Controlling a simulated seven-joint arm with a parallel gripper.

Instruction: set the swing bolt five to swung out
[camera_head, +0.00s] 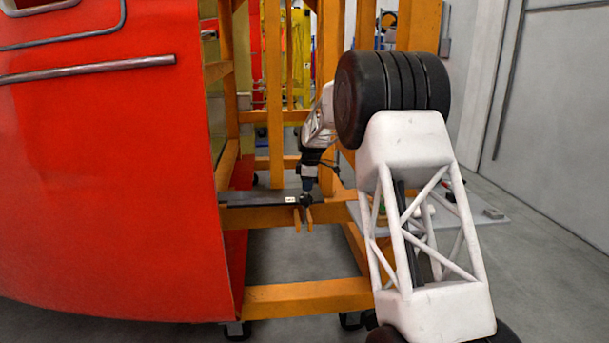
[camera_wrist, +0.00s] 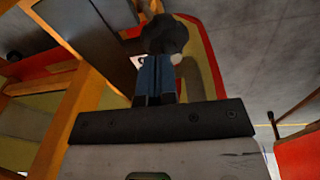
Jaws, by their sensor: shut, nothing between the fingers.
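My gripper (camera_head: 309,182) points down at the end of my arm, over the orange frame beside the red nosecone (camera_head: 105,160). In the wrist view its blue fingers (camera_wrist: 155,80) are shut together with nothing between them. A dark rounded knob (camera_wrist: 165,34), which looks like the head of a swing bolt, is right at the fingertips; I cannot tell whether they touch it. The knob shows small in the head view (camera_head: 306,200), at the end of a dark flat bar (camera_head: 260,198). No number is readable, and the fingers partly hide the bolt.
Orange frame posts (camera_head: 273,95) stand behind and beside the gripper. A grey shelf (camera_head: 485,213) with small items lies right, partly behind my arm. Grey floor is open at the far right.

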